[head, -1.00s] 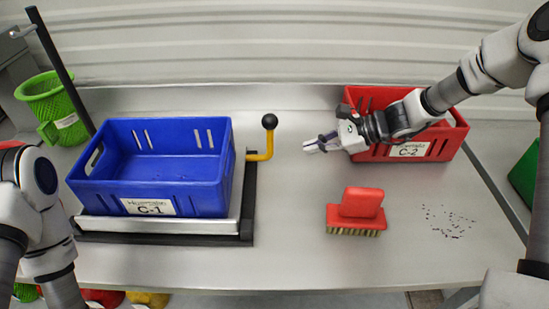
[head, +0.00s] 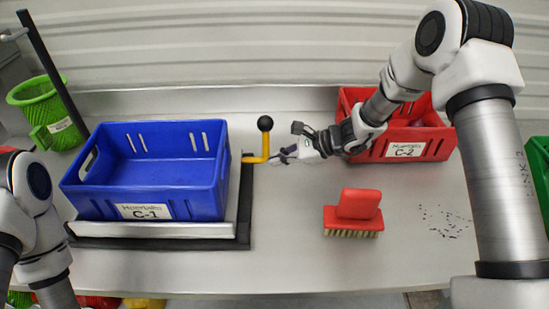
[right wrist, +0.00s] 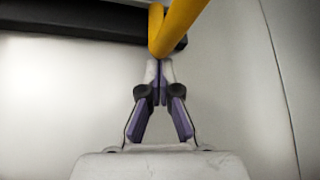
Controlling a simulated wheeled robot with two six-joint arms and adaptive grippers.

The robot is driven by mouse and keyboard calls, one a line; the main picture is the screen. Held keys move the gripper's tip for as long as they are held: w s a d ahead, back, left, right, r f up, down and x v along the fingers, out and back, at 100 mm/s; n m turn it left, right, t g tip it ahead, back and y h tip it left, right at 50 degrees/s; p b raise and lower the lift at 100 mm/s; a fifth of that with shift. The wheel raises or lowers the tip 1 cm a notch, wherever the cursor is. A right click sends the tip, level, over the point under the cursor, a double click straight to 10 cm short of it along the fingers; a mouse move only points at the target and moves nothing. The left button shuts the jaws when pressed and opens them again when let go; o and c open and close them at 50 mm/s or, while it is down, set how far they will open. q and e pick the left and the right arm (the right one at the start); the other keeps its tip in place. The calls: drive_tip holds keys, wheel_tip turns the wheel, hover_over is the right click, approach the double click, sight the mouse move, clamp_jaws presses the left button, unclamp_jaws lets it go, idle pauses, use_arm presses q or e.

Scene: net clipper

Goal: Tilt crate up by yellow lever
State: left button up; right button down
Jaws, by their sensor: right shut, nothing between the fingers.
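A blue crate (head: 150,172) labelled C-1 sits level on a dark-framed platform (head: 150,236) at the left of the table. The yellow lever (head: 266,146) with a black ball knob (head: 265,123) stands upright at the platform's right side. My right gripper (head: 279,156) is shut and empty, its fingertips at the lever's right side. In the right wrist view the closed fingertips (right wrist: 159,64) are just below the bend of the yellow lever (right wrist: 172,30); I cannot tell whether they touch it. My left arm shows at the left edge, but its gripper is out of view.
A red crate (head: 438,144) labelled C-2 stands behind my right arm. A red brush (head: 354,208) lies on the table in front of it, with dark specks (head: 440,222) to its right. A green basket (head: 57,125) stands at the far left beside a black post (head: 52,60).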

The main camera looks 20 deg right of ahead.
sight(268, 139)
drive_tip(key=shift+w+a+f, duration=0.2)
drive_tip(key=shift+a+f, duration=0.05)
drive_tip(key=shift+a, duration=0.05)
drive_tip(key=shift+r+b, duration=0.1)
drive_tip(key=shift+b, duration=0.3)
drive_tip(key=r+b, duration=0.2)
drive_tip(key=shift+n+t+b, duration=0.35)
drive_tip(key=shift+n+t, duration=0.05)
drive_tip(key=r, duration=0.2)
drive_tip(key=s+r, duration=0.1)
drive_tip(key=r, duration=0.1)
drive_tip(key=r+p, duration=0.1)
drive_tip(key=r, duration=0.1)
drive_tip(key=shift+s+a+r, duration=0.15)
drive_tip(key=shift+s+r, duration=0.05)
drive_tip(key=shift+s, duration=0.05)
drive_tip(key=shift+w, duration=0.1)
drive_tip(key=shift+r, duration=0.1)
